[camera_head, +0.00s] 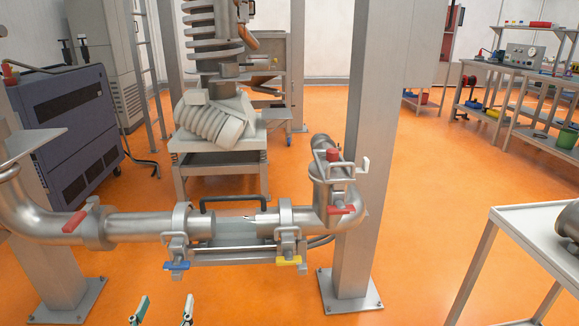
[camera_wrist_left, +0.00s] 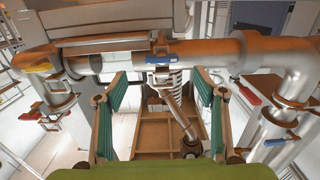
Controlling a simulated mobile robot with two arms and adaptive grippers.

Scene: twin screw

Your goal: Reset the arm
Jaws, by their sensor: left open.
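My left gripper (camera_head: 163,311) shows only as two fingertips at the bottom edge of the head view. They stand apart with nothing between them, in front of the pipe line. In the left wrist view the two green-padded fingers (camera_wrist_left: 160,92) are spread wide and hold nothing. The metal pipe (camera_wrist_left: 110,64) runs across beyond the fingertips, with a blue-handled clamp (camera_wrist_left: 157,55) in the middle. Whether any finger touches the pipe cannot be told, but a gap shows in the head view. The right gripper is not in either view.
The pipe line (camera_head: 138,226) carries red, blue (camera_head: 176,265) and yellow (camera_head: 289,261) handles. A grey post (camera_head: 377,160) stands right of it. A white table (camera_head: 530,226) is at the right, and a dark blue cabinet (camera_head: 68,135) at the left. Orange floor is open at centre right.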

